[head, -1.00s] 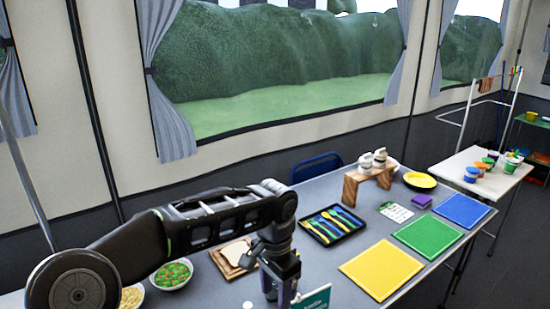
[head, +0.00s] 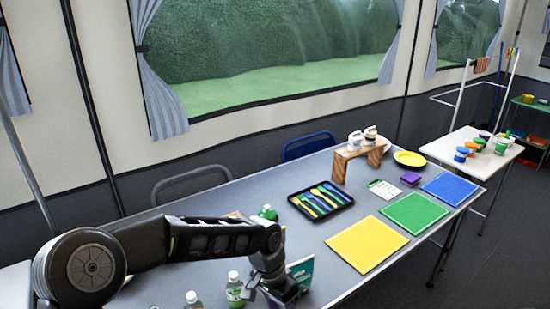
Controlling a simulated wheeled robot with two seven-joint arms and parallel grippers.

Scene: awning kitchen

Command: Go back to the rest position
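My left arm comes in from the left and reaches over the near part of the grey table (head: 240,195). My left gripper (head: 284,298) points down at the bottom of the head view, in front of a small teal sign (head: 302,272). Its fingertips are low in the frame and I cannot tell whether they are open or shut. My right gripper is not in view.
A black cutlery tray (head: 321,200), a wooden stand (head: 357,160), a yellow mat (head: 366,244), a green mat (head: 413,212) and a blue mat (head: 449,188) lie farther right. Chairs stand behind the table.

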